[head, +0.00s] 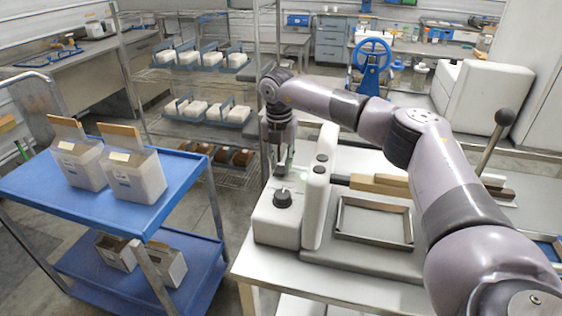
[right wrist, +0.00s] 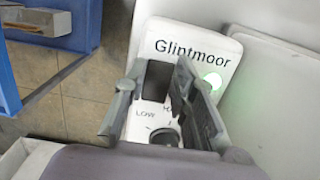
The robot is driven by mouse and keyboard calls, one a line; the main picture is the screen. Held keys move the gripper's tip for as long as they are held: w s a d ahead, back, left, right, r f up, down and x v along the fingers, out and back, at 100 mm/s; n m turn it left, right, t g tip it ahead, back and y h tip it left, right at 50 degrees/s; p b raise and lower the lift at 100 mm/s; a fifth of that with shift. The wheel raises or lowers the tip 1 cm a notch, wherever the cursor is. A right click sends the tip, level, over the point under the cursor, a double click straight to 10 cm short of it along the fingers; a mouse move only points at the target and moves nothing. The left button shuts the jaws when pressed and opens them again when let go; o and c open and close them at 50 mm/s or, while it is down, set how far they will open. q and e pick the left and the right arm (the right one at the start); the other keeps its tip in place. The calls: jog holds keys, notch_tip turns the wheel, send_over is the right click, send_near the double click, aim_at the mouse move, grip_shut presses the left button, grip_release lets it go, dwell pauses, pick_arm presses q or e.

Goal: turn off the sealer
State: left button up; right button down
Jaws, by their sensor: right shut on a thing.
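The sealer (head: 272,222) is a white machine at the left end of the worktable, with a black knob (head: 282,199) on its front. In the right wrist view its panel reads "Glintmoor" (right wrist: 198,48), and a green light (right wrist: 214,81) is lit. The knob (right wrist: 166,138) there has LOW and a partly hidden second mark by it. My right gripper (head: 284,170) points down at the panel behind the knob. Its fingers (right wrist: 158,104) are shut on a dark switch (right wrist: 158,80), partly hidden between them. My left gripper is not in view.
A metal tray (head: 374,220) lies right of the sealer's upright white arm (head: 318,200). A lever with a black ball (head: 505,117) stands at the right. A blue cart (head: 85,195) with open boxes is at the left. A wire rack (head: 190,80) stands behind.

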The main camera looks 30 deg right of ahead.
jog(key=b, duration=0.1)
jog(key=t+h+b, duration=0.1)
jog(key=h, duration=0.1)
jog(key=shift+s+a+f+t+b, duration=0.15)
jog(key=shift+s+a+t+b, duration=0.15)
jog(key=shift+t+b, duration=0.1)
jog(key=shift+b, duration=0.3)
jog(key=shift+a+r+t+h, duration=0.1)
jog(key=shift+r+t+h, duration=0.15)
jog(key=shift+t+h, duration=0.05)
jog(key=c, duration=1.3)
grip_release()
jog(key=v, duration=1.2)
jog(key=shift+r, duration=0.1)
